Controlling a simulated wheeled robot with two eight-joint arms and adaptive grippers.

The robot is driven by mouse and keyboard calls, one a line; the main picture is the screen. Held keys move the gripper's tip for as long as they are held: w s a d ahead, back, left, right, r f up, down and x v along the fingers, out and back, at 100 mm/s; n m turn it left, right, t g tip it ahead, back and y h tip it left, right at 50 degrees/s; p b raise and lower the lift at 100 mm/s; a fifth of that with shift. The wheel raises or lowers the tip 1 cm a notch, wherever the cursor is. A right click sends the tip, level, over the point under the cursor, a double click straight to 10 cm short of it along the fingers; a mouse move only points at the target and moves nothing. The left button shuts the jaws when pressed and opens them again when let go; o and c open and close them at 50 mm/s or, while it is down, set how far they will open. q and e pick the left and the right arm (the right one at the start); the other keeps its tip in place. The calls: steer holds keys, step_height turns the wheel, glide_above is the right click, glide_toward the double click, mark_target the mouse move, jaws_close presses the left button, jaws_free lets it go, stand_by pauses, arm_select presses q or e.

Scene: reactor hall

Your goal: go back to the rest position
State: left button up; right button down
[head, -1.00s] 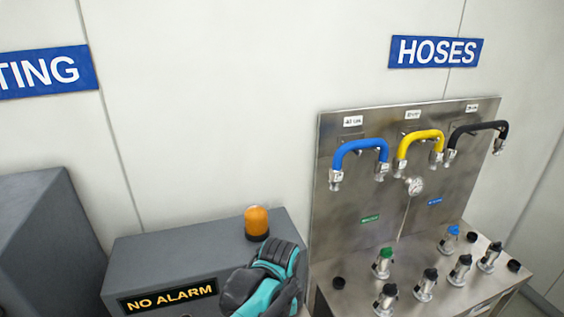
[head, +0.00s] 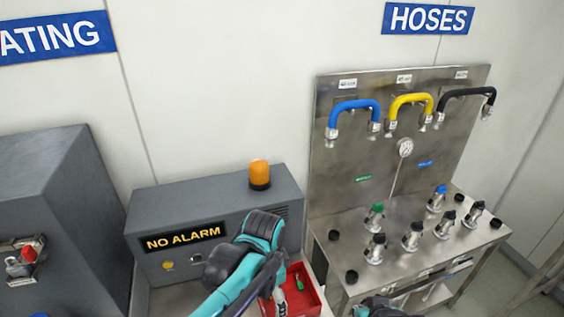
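My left arm, teal and black, rises from the bottom edge in front of the grey alarm cabinet (head: 215,205) and bends down over a red tray (head: 312,300). A small teal and black part, which seems to belong to my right arm, shows at the bottom edge before the steel hose bench (head: 335,266). My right gripper itself does not show.
An orange beacon (head: 260,175) stands on the cabinet, beside the bench. Blue (head: 354,106), yellow (head: 411,98) and black (head: 466,93) hoses hang on the steel back panel. Several fittings stand upright on the bench. A green-handled item (head: 299,282) lies in the tray. A grey cabinet (head: 60,200) stands at left.

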arm_select(q)
steer(key=s+a+r+n+t, duration=0.1)
steer(key=s+a+n+t, duration=0.25)
steer(key=a+n, duration=0.4)
steer(key=s+a+r+n+t, duration=0.1)
steer(key=s+a+n+t, duration=0.25)
steer(key=a+n, duration=0.35)
step_height(320, 180, down, 15)
steer(key=m+b, duration=0.1)
steer(key=b, duration=1.4)
steer(key=shift+a+f+m+g+b, duration=0.2)
steer(key=shift+a+m+g+b, duration=0.05)
steer(key=shift+m+g+b, duration=0.1)
arm_select(e)
step_height(320, 180, down, 15)
steer(key=shift+s+f, duration=0.2)
steer(key=shift+s, duration=0.1)
arm_select(q)
steer(key=shift+w, duration=0.1)
